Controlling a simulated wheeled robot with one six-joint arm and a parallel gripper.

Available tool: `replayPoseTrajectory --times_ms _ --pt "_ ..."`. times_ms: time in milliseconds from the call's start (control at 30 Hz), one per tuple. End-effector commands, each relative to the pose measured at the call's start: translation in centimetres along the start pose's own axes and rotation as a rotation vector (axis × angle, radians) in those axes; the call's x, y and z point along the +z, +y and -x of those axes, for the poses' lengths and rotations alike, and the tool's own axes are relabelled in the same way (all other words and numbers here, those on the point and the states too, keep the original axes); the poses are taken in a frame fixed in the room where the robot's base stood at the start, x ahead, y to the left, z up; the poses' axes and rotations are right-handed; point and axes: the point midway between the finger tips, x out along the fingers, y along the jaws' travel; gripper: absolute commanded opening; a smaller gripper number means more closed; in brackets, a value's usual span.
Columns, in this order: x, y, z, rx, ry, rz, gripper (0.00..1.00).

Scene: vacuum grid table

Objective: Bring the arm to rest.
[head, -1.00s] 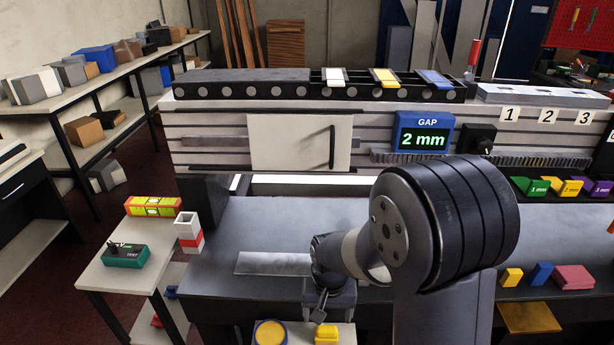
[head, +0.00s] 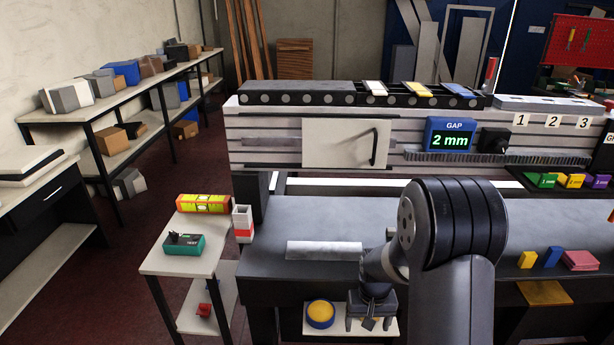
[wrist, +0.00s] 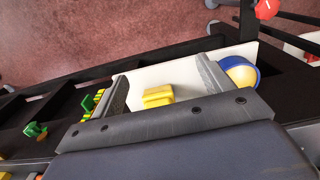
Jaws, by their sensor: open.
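My gripper (head: 371,324) hangs at the front edge of the grey table (head: 290,215), pointing down over a small white shelf (head: 342,327). In the wrist view my gripper (wrist: 163,82) is open, its two grey fingers wide apart. A yellow block (wrist: 158,96) shows between the fingers, on the white shelf. I cannot tell how far below the fingertips it is. The gripper hides this block in the head view. A round yellow thing with a blue rim (head: 320,314) lies left of the gripper, also seen in the wrist view beside the right finger (wrist: 240,72).
A side table (head: 160,262) at left holds a level (head: 203,203) and a green tester (head: 184,244). A red-and-white post (head: 242,223) stands by it. A flat metal plate (head: 324,250) lies on the grey table. Small coloured blocks (head: 552,257) lie at right.

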Motion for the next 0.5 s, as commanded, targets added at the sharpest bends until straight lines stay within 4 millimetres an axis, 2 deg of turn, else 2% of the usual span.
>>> replayPoseTrajectory --times_ms 33,300,500 --pt "0.3 -1.2 0.4 0.0 0.004 0.008 0.76" --pt "2.3 -5.5 1.8 -0.001 0.003 -0.002 0.76" --pt "3.9 -8.0 2.6 -0.001 0.003 -0.013 0.76"
